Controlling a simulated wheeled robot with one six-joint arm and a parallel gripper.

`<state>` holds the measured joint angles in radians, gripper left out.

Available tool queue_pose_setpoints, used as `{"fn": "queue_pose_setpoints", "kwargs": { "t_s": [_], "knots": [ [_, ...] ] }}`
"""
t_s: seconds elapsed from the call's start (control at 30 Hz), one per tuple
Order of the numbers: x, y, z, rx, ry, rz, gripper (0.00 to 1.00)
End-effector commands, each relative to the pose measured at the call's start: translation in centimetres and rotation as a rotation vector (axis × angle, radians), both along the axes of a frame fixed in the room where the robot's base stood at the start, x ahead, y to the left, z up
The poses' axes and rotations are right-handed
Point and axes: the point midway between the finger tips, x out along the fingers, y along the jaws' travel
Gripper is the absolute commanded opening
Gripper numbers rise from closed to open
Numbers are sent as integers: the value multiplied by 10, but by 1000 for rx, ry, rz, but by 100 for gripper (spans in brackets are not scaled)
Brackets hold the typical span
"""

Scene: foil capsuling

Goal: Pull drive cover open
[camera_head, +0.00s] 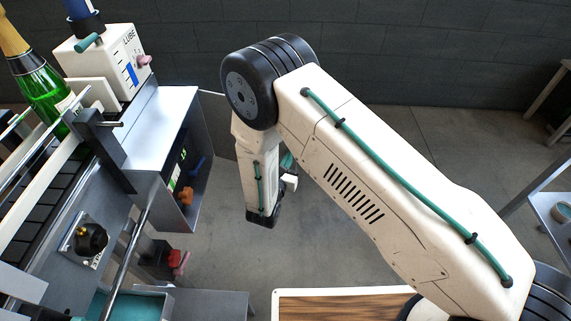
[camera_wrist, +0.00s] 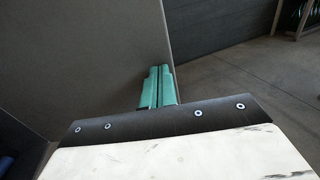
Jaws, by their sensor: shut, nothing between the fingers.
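A flat grey panel (camera_wrist: 90,55) fills the left of the wrist view; it may be the drive cover, but I cannot tell for sure. In the head view a dark grey panel (camera_head: 217,125) stands out from the side of the machine cabinet (camera_head: 168,125), partly hidden behind my arm. My gripper (camera_wrist: 160,86) has green fingers, shut together and empty, at the panel's right edge in the wrist view. I cannot tell whether they touch it. In the head view my gripper (camera_head: 287,162) is mostly hidden behind my wrist. No handle shows clearly.
A red knob (camera_head: 178,259) sits lower. A green bottle (camera_head: 42,90) stands on the line at left. A wooden-topped surface (camera_head: 335,306) lies at the bottom. Open floor lies right of the cabinet.

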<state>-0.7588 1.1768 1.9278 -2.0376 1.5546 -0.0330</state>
Motion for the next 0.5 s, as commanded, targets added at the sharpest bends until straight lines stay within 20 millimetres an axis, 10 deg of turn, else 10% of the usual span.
{"fn": "queue_pose_setpoints", "kwargs": {
  "t_s": [0.33, 0.5],
  "knots": [
    [4, -2, 0, 0, 0, -2, 0],
    [38, -17, 0, 3, 0, -6, 0]
  ]
}}
